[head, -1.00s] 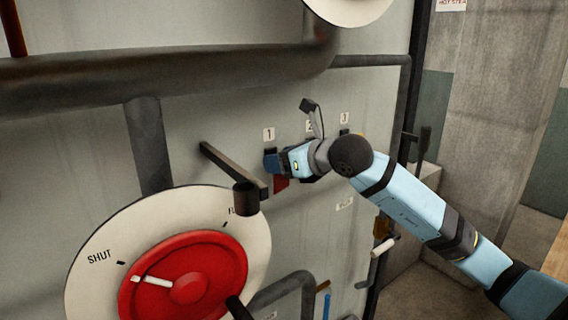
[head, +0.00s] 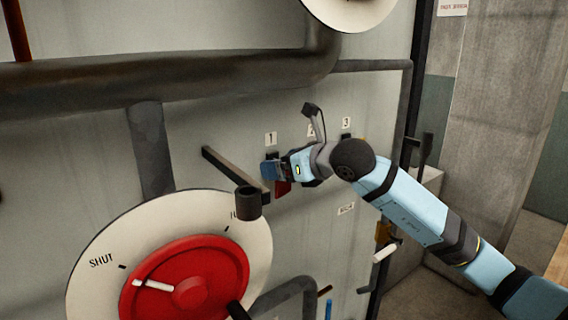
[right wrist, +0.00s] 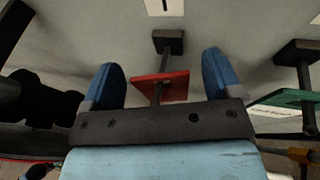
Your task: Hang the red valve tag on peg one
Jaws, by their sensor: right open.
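The red valve tag (right wrist: 160,86) hangs on a dark peg (right wrist: 168,42) between the two blue fingers of my right gripper (right wrist: 165,82) in the right wrist view, apart from both. That gripper is open. In the head view the gripper (head: 270,170) is at the wall below the label "1" (head: 271,138), and a corner of the red tag (head: 283,188) shows beneath it. The gripper hides most of the peg and tag there. My left gripper is not in view.
A green tag (right wrist: 288,97) hangs on the neighbouring peg at right in the wrist view. In the head view a dark lever (head: 232,172) juts out left of the gripper, above a red valve wheel (head: 190,280). A thick pipe (head: 200,82) crosses above.

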